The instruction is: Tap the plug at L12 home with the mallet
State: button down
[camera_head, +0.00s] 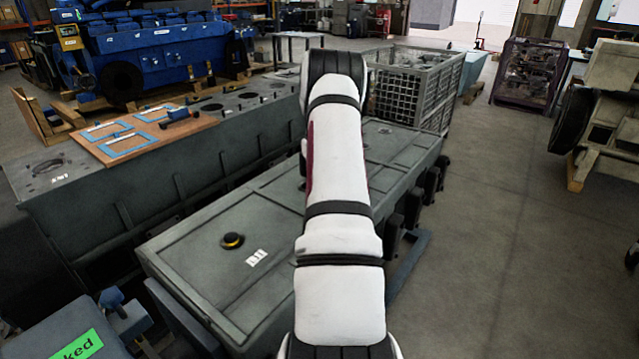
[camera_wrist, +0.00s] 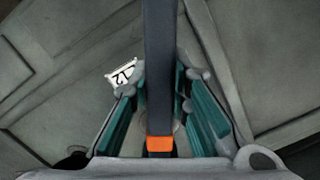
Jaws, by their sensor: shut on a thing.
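In the wrist view my gripper (camera_wrist: 162,78) points down over a grey metal cover, its teal-padded fingers on either side of a dark bar. The bar has an orange band and looks like the handle of the mallet (camera_wrist: 160,45); the fingers are shut on it. The mallet's head is not seen. A white label (camera_wrist: 122,74) lies on the cover just left of the fingers and appears to read L12. The plug at L12 is not visible; the handle and fingers cover the area beside the label. In the head view my arm hides the gripper and mallet.
A black and yellow round plug (camera_head: 232,240) sits by the B1 label (camera_head: 257,258) on the grey cover (camera_head: 200,262). A mesh crate (camera_head: 412,90) stands at the back.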

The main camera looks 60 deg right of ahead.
notch_tip(320, 180, down, 6)
jog(key=shift+w+f+b, duration=0.1)
jog(key=shift+f+b, duration=0.1)
jog(key=shift+b, duration=1)
jog(key=shift+r+p, duration=1.15)
jog(key=shift+r, duration=2.75)
jog(key=shift+s+d, duration=0.1)
jog(key=shift+s, duration=0.1)
